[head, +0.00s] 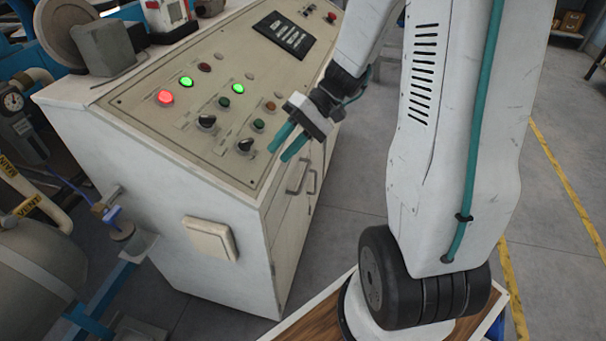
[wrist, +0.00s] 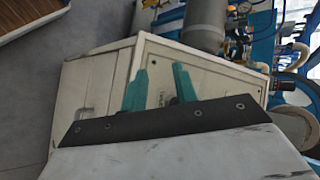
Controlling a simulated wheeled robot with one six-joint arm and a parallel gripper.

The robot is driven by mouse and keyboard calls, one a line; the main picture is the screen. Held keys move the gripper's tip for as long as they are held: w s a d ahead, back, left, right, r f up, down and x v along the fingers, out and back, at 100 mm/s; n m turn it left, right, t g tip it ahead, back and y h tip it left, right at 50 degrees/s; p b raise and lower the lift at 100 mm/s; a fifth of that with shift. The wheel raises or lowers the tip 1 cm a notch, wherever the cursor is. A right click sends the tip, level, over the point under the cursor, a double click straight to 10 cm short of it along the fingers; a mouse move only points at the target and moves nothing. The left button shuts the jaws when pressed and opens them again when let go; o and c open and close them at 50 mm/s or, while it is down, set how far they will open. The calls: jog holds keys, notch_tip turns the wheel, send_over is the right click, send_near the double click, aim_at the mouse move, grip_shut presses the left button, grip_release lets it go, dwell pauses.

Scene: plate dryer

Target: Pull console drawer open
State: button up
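The console (head: 160,190) is a worn cream cabinet with a sloping control panel, left of my arm in the head view; it also shows in the wrist view (wrist: 110,80). Its front face below the panel carries two grey pull handles, a nearer one (head: 296,178) and a farther one (head: 312,180). The front looks flush, with no part visibly pulled out; I cannot tell which handle is the drawer's. My gripper (head: 281,152) has teal fingers, apart and empty, above and in front of the handles, near the panel's edge. In the wrist view the fingers (wrist: 159,69) also stand apart.
Lit red (head: 165,97) and green (head: 186,82) lamps and black knobs sit on the panel. A raised cream plate (head: 210,238) is on the console's near end. Pipes and a gauge (head: 13,101) stand left. Grey floor is clear in front of the console.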

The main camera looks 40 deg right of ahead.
jog(key=w+d+f+m+t+y, duration=0.2)
jog(key=w+d+f+m+t, duration=0.3)
jog(key=d+f, duration=0.6)
jog(key=m+t+h, duration=0.3)
jog(key=t, duration=0.4)
send_near(305, 174)
jog(key=w+a+f, duration=0.1)
jog(key=w+a, duration=0.1)
jog(key=x, duration=0.7)
jog(key=shift+w+f, duration=0.15)
jog(key=shift+w, duration=0.05)
grip_shut()
